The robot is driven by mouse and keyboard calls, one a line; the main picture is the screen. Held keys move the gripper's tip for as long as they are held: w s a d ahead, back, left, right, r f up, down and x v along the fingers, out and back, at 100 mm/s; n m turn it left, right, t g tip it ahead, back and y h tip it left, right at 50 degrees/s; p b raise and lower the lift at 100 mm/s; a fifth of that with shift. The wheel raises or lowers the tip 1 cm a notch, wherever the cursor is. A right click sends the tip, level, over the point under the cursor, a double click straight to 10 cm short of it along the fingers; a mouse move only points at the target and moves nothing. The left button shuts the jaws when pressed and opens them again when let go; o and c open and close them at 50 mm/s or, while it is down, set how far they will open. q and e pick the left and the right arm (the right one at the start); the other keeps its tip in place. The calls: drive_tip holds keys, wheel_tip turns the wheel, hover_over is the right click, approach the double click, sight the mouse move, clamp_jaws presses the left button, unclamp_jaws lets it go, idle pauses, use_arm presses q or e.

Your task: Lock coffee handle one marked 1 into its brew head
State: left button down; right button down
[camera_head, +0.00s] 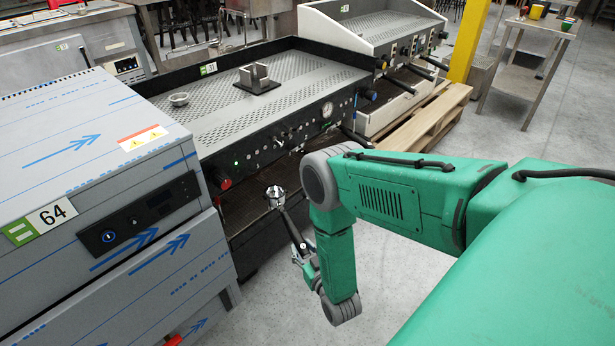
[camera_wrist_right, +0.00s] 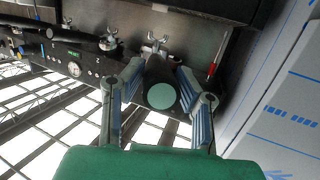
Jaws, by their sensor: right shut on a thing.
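The coffee handle shows in the head view as a metal basket end (camera_head: 274,195), uppermost, with its dark grip running down to my right gripper (camera_head: 306,256). In the right wrist view my right gripper (camera_wrist_right: 160,72) is shut on the dark handle (camera_wrist_right: 161,95), whose round teal end faces the camera. The handle's mark 1 cannot be read. The coffee machine (camera_head: 240,103) stands behind, and the basket end is in front of its lower front. In the wrist view a metal brew head (camera_wrist_right: 153,43) shows just beyond the handle; whether they touch cannot be told. My left gripper is out of view.
A film-wrapped unit labelled 64 (camera_head: 100,190) stands close at the left. A second brew head (camera_wrist_right: 108,40) is beside the first. A red-tipped lever (camera_wrist_right: 212,70) is to the right of my fingers. A wooden pallet (camera_head: 425,125) lies beyond the machine. Open floor is below.

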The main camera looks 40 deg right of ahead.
drive_tip(key=shift+w+a+r+b, duration=0.1)
drive_tip(key=shift+w+a+b, duration=0.2)
drive_tip(key=shift+w, duration=0.55)
drive_tip(key=w+a+m+h+b, duration=0.1)
drive_tip(key=w+a+h+b, duration=0.1)
drive_tip(key=w+b, duration=0.5)
drive_tip(key=w+a, duration=0.1)
drive_tip(key=w, duration=0.5)
drive_tip(key=shift+a+m+g, duration=0.2)
drive_tip(key=shift+m+g, duration=0.2)
idle(0.4)
drive_tip(key=shift+w+a+r, duration=0.1)
drive_tip(key=shift+w, duration=0.15)
drive_tip(key=shift+r+h, duration=0.2)
drive_tip(key=shift+h, duration=0.1)
idle(1.2)
drive_tip(key=shift+r+p, duration=0.85)
drive_tip(key=shift+r, duration=0.4)
idle(0.9)
